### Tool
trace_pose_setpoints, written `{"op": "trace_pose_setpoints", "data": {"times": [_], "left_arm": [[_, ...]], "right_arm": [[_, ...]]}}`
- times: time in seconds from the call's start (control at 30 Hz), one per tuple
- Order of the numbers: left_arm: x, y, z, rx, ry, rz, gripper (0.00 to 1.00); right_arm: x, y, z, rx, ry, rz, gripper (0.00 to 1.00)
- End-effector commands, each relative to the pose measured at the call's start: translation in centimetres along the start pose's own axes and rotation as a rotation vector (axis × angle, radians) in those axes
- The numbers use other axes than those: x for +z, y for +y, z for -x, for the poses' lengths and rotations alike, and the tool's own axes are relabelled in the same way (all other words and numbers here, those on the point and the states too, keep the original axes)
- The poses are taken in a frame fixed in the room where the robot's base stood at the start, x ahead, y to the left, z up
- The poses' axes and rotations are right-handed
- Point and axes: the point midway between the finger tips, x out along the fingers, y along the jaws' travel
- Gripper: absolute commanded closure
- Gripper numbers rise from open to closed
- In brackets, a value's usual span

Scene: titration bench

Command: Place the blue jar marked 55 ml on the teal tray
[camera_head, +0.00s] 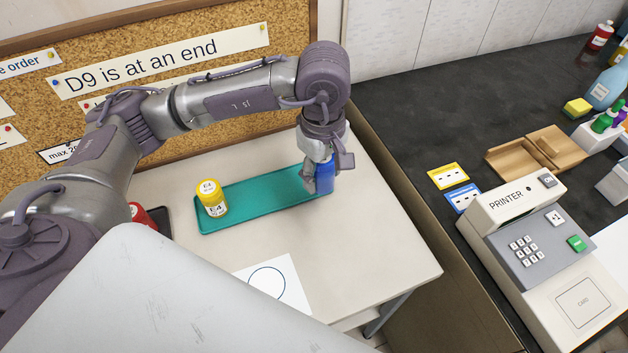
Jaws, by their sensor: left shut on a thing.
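A blue jar (325,177) is held at the right end of the teal tray (262,203). My left gripper (318,178) is shut on it from above, and its fingers cover part of the jar. Its mark is not readable. I cannot tell whether the jar touches the tray or is just above it. My right gripper is not in view.
A white sheet with a circle (277,284) lies at the table's front. A red object (141,215) stands left of the tray, partly hidden by my arm. A corkboard (282,112) stands behind. The printer (525,230) is on the dark counter at right.

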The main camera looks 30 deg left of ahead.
Motion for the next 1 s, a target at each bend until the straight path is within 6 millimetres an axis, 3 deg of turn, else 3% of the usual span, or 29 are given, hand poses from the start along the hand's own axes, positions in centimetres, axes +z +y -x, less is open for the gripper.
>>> {"op": "trace_pose_setpoints", "data": {"times": [0.17,0.7,0.9,1.0], "left_arm": [[-0.1,2.5,0.0,0.004,-0.002,0.568,0.85],[0.1,8.7,0.4,-0.002,0.001,2.288,0.85],[0.3,10.4,0.5,-0.008,0.011,2.826,0.85],[0.4,10.9,0.6,-0.008,0.016,3.007,0.85]], "right_arm": [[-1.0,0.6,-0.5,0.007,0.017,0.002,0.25],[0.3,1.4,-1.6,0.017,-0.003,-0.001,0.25],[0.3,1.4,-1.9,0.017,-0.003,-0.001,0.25],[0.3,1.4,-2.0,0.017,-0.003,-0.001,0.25]]}}
